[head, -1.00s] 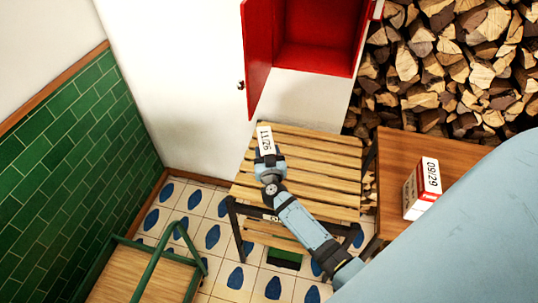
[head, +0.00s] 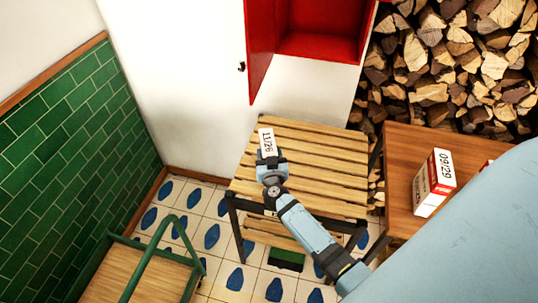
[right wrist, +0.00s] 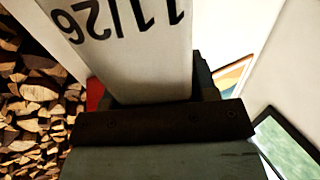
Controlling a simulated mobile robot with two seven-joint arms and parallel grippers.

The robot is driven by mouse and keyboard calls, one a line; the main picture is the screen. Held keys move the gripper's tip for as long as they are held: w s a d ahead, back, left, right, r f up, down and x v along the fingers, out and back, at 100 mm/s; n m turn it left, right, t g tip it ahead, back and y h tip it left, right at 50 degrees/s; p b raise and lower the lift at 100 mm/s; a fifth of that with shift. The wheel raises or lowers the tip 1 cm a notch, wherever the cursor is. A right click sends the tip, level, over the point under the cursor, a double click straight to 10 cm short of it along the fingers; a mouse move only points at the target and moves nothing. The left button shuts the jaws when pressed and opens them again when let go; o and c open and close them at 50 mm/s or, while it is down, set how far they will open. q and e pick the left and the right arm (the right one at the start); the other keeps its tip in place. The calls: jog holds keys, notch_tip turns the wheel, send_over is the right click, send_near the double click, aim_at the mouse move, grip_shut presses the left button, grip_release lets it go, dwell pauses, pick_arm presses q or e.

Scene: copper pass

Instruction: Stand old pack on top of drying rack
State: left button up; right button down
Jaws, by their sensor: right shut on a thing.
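A white pack marked 11/26 (head: 266,141) is held in my right gripper (head: 269,158), over the far left part of the slatted wooden drying rack (head: 320,160). In the right wrist view the pack (right wrist: 140,50) stands up between the jaws of my right gripper (right wrist: 150,95), with its date face towards the camera. I cannot tell whether the pack's base touches the slats. A red and white pack marked 09/29 (head: 435,183) stands on the brown table to the right. My left gripper is not in view.
The brown wooden table (head: 408,150) adjoins the rack on the right. An open red cabinet (head: 318,48) is on the wall behind. Stacked firewood (head: 450,60) fills the back right. A green-framed wooden piece (head: 150,272) stands at lower left. Most of the rack top is clear.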

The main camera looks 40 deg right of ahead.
jog(key=shift+c, duration=2)
grip_release()
jog(key=shift+r, duration=0.1)
jog(key=s+a+n+g+y+p, duration=0.1)
jog(key=s+a+y, duration=0.3)
jog(key=s, duration=0.4)
jog(key=s+a+f+n+g+y+p, duration=0.1)
jog(key=s+a+n+g+y, duration=0.1)
jog(key=s+a, duration=0.5)
jog(key=s+a+n+g+y+p, duration=0.2)
jog(key=s+a+n+y, duration=0.3)
jog(key=s, duration=0.6)
jog(key=shift+a+f+y, duration=0.25)
jog(key=shift+a+y, duration=0.05)
jog(key=shift+a, duration=0.3)
